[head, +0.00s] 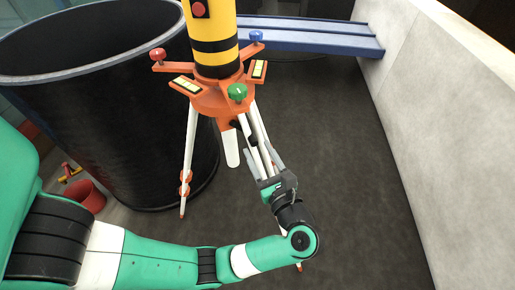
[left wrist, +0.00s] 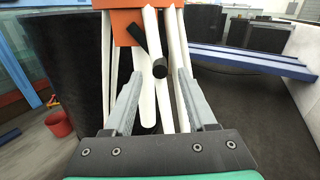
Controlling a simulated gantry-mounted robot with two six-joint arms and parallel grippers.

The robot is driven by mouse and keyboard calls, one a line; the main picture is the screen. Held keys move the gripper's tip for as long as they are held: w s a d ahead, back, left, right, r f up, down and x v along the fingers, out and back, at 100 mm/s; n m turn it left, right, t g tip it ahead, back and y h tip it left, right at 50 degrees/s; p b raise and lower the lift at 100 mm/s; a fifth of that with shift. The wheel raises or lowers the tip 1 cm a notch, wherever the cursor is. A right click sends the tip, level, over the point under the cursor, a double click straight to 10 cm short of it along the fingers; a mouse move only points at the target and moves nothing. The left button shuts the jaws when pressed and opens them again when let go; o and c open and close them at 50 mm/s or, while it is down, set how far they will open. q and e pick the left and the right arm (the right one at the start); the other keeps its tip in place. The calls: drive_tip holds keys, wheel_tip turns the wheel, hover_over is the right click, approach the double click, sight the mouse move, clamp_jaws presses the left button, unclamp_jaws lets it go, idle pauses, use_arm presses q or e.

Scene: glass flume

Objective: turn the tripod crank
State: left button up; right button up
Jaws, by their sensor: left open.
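The tripod has an orange head (head: 212,97) and white legs (head: 190,140), and carries a yellow and black striped column (head: 212,40). Its crank (head: 237,125) is small and black, below the orange head, and partly hidden in the head view. In the left wrist view the black crank arm (left wrist: 137,33) slants down toward a round black knob (left wrist: 160,68). My left gripper (head: 264,158) is open just below the crank. In the left wrist view the knob appears between the open fingers (left wrist: 159,82), toward their tips; whether they touch it I cannot tell. My right gripper is not in view.
A big black tub (head: 120,110) stands left of the tripod. A pale wall (head: 450,130) runs along the right. A blue beam (head: 310,38) lies at the back. A red bucket (head: 84,197) is at lower left. The dark floor (head: 345,170) right of the tripod is clear.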

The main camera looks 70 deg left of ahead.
use_arm(q)
drive_tip(key=shift+a, duration=0.8)
drive_tip(key=shift+c, duration=0.2)
clamp_jaws()
idle(0.7)
